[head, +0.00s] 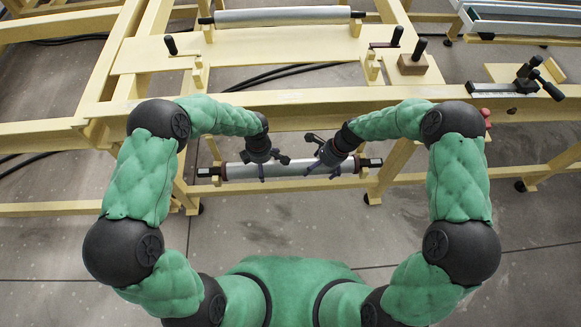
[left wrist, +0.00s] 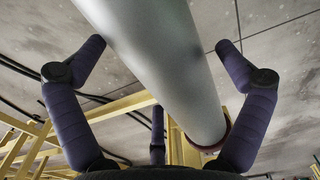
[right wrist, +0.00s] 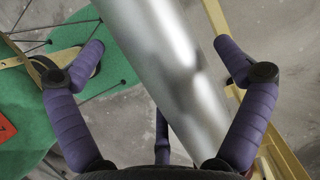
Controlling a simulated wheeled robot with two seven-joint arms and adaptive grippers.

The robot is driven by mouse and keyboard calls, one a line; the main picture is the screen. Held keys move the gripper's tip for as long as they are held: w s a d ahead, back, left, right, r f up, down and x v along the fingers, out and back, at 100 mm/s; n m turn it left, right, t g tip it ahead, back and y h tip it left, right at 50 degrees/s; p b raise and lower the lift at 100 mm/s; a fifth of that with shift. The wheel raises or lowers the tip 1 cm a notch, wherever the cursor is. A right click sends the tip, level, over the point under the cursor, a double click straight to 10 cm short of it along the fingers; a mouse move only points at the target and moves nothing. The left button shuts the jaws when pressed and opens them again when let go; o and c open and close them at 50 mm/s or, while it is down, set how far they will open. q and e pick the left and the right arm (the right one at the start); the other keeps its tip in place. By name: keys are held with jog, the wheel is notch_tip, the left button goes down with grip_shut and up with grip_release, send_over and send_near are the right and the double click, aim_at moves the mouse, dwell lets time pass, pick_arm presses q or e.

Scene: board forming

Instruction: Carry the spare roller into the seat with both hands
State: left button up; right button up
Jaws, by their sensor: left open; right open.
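The spare roller (head: 297,170) is a silver cylinder with reddish end rings and black shaft ends, lying level on a yellow frame in front of me. My left gripper (head: 272,166) is left of its middle and my right gripper (head: 323,163) right of its middle. In the left wrist view the roller (left wrist: 160,60) passes between the spread purple fingers; the right wrist view shows the roller (right wrist: 165,60) likewise. Both grippers are open around it, with gaps at the fingertips. The likely seat is the pair of yellow posts (head: 197,75) (head: 373,68) on the pale plate beyond.
A yellow beam (head: 300,97) runs between the roller and the plate (head: 270,50). Black-handled levers (head: 170,45) (head: 396,37) stand beside the posts. A brown block (head: 412,64) sits at right. Another roller (head: 282,15) lies at the back. A black-handled clamp (head: 530,80) is far right.

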pick_arm(q)
jog(key=shift+f, duration=0.6)
pick_arm(e)
jog(key=shift+a+f, duration=0.25)
jog(key=shift+f, duration=0.3)
pick_arm(q)
jog(key=shift+c, duration=0.3)
pick_arm(e)
jog(key=shift+c, duration=0.3)
pick_arm(q)
jog(key=c, duration=1.5)
pick_arm(e)
jog(key=c, duration=1.5)
pick_arm(q)
jog(key=shift+c, duration=0.2)
pick_arm(e)
jog(key=shift+r, duration=0.1)
jog(key=shift+c, duration=0.2)
